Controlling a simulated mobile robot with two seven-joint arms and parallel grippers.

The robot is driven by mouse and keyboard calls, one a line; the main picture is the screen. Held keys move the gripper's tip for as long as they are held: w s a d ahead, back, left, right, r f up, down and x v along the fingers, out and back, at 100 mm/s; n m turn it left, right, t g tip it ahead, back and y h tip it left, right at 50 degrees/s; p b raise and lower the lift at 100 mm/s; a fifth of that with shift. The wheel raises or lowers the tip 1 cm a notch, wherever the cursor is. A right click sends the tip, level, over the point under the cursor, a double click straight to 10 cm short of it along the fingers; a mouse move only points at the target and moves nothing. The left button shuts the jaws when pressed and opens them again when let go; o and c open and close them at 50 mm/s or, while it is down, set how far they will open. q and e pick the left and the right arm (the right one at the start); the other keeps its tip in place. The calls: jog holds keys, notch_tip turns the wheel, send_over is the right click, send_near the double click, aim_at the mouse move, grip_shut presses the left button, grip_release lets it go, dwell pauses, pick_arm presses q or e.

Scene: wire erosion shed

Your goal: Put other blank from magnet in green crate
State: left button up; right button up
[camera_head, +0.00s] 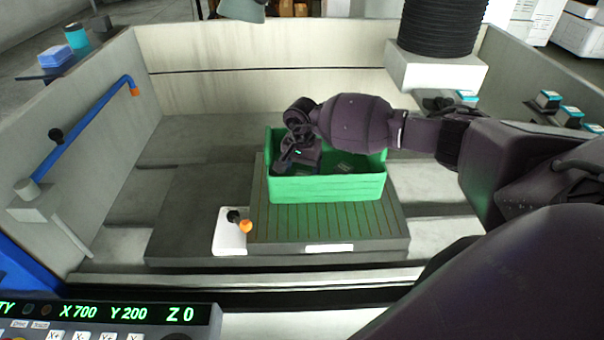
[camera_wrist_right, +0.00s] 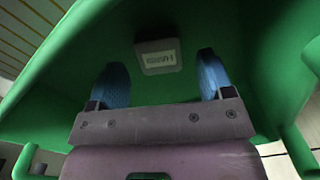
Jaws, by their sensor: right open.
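The green crate (camera_head: 330,188) stands on the slatted magnet plate (camera_head: 325,222) in the machine's tank. My right gripper (camera_head: 287,158) reaches down inside the crate near its left end. In the right wrist view its two blue fingers are apart with nothing clamped between them. A small grey blank with a marked label (camera_wrist_right: 158,57) lies in the crate just beyond and between the fingertips, apart from them. The visible magnet slats in front of the crate are bare. My left gripper is not seen.
A white block with a black and an orange knob (camera_head: 231,232) sits at the plate's front left corner. A black ribbed column (camera_head: 443,28) hangs at the back right. Tank walls enclose the area, with a blue pipe (camera_head: 88,136) along the left one.

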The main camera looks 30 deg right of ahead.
notch_tip(320, 180, up, 10)
jog(key=b, duration=0.1)
dwell(0.8)
